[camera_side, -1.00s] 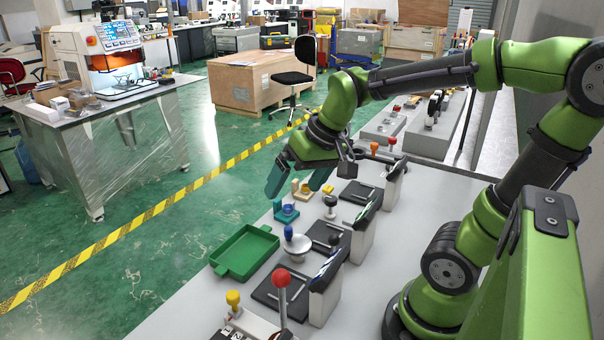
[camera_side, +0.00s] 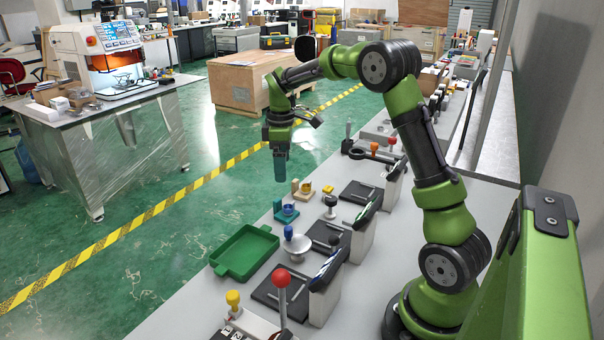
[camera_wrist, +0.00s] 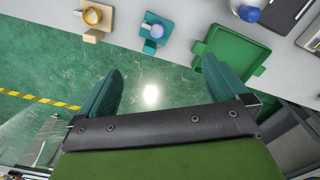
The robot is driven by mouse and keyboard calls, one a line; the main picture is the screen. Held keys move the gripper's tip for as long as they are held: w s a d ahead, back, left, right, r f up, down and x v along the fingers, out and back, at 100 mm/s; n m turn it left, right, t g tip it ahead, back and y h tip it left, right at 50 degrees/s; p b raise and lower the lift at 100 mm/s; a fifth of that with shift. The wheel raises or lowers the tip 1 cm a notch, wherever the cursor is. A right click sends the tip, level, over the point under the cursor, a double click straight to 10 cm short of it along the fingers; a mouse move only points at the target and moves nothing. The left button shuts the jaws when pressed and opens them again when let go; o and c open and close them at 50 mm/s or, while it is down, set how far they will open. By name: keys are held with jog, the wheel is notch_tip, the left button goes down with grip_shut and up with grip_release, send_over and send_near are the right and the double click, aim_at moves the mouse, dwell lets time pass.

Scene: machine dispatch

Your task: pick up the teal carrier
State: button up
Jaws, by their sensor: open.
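The teal carrier (camera_side: 284,217), a small block with an upright plate and a blue round piece on it, stands on the grey table near its left edge. It also shows at the top of the wrist view (camera_wrist: 153,47). My gripper (camera_side: 281,180) points down above and beyond the table's left edge, apart from the carrier. In the wrist view my gripper (camera_wrist: 163,68) has its two teal fingers wide apart with nothing between them; green floor shows there.
A beige carrier (camera_side: 296,187) with a yellow piece stands just behind the teal one. A green tray (camera_side: 262,232) lies in front of it. Floor lies left of the table.

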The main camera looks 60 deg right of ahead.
send_over(288, 206)
jog(key=a, duration=0.1)
jog(key=f, duration=0.9)
jog(key=shift+w+f, duration=0.15)
jog(key=shift+w, duration=0.15)
jog(key=f, duration=0.3)
jog(key=d+f, duration=0.1)
jog(key=shift+s+f, duration=0.3)
jog(key=shift+s, duration=0.1)
jog(key=shift+f, duration=0.45)
jog(key=c, duration=1)
jog(key=shift+r, duration=0.1)
